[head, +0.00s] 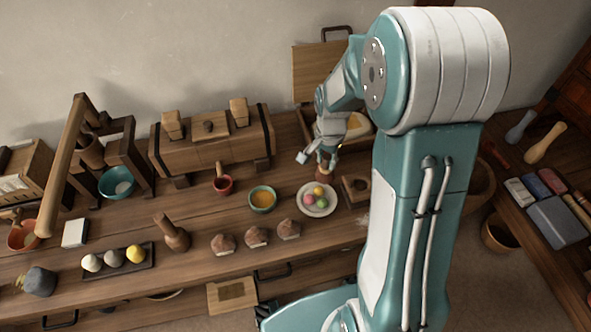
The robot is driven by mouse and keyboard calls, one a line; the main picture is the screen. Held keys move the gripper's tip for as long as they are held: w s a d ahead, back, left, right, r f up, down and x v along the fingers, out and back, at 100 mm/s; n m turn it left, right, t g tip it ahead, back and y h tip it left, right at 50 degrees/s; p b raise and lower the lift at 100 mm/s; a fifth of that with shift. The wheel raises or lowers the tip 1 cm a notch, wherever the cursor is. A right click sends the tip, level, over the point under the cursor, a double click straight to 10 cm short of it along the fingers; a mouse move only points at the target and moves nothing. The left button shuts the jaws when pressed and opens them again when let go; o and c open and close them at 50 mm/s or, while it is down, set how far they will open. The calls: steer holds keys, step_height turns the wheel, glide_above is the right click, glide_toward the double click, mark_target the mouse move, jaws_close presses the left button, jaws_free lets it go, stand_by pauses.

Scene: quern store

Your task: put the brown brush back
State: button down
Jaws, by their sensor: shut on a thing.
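My gripper (327,151) is at the back of the bench, right of the middle of the head view, pointing down. It is shut on a small brown thing (325,174), which looks like the brown brush. The gripper covers its upper part, and I cannot tell whether its lower end touches the bench. It is just behind a pale plate (331,206) holding several coloured balls. An open wooden box with a raised lid (318,72) stands behind the gripper, partly hidden by my arm.
A small wooden block (355,189) lies right of the plate. A long wooden chest (212,148) is at the back. A side bench (531,213) is at right.

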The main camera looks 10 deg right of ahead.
steer(key=w+a+f, duration=0.2)
steer(key=w+f, duration=0.1)
steer(key=f, duration=0.1)
steer(key=w+a+f, duration=0.2)
steer(key=w+f, duration=0.1)
steer(key=w+a+f, duration=0.2)
steer(key=w+f, duration=0.1)
steer(key=f, duration=0.1)
steer(key=shift+w+a+f, duration=0.1)
steer(key=shift+a+f, duration=0.25)
steer(key=shift+d, duration=0.35)
steer(key=shift+c, duration=2)
jaws_free()
steer(key=shift+a, duration=0.2)
